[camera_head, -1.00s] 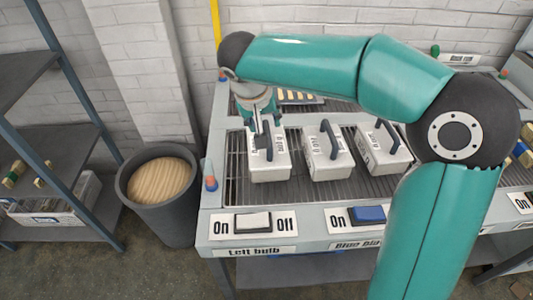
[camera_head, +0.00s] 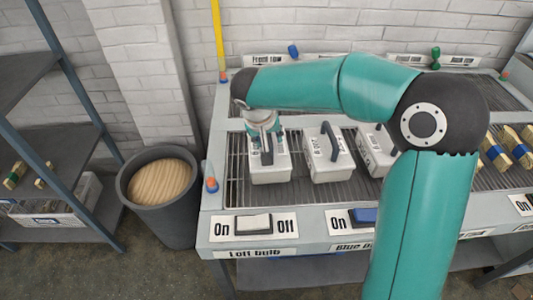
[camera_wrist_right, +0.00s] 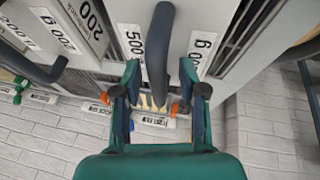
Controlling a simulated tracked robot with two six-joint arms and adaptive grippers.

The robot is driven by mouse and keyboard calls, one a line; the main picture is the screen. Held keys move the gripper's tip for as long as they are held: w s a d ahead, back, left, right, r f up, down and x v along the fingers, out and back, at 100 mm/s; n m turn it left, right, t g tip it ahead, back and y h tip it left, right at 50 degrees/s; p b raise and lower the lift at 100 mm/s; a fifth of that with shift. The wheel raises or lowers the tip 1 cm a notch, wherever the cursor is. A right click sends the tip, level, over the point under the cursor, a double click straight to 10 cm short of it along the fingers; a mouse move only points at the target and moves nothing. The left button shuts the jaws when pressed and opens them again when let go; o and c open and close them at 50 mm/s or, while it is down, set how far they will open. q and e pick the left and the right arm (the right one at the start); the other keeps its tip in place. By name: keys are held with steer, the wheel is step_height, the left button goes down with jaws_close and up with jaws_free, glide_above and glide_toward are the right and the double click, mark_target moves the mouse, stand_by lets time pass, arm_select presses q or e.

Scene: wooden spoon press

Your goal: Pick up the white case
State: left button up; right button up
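Three white cases with dark handles stand in a row on the grilled bench: a left one (camera_head: 270,174), a middle one (camera_head: 332,170) and a right one (camera_head: 377,158), partly hidden by my arm. My right gripper (camera_head: 265,148) points down over the left case, at its handle. In the right wrist view the gripper (camera_wrist_right: 160,82) is open, with one finger on each side of a dark handle (camera_wrist_right: 158,50). Gaps show between handle and fingers. A white label (camera_wrist_right: 133,42) reading 500 lies beside this handle. My left gripper is out of view.
A white switch (camera_head: 253,223) and a blue switch (camera_head: 368,216) sit on the bench's front edge. A dark bin (camera_head: 130,205) stands left of the bench, beside a shelf (camera_head: 60,150). Wooden pieces with blue bands (camera_head: 497,152) lie at the right.

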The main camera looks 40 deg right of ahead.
jaws_close()
steer(key=shift+r, duration=0.15)
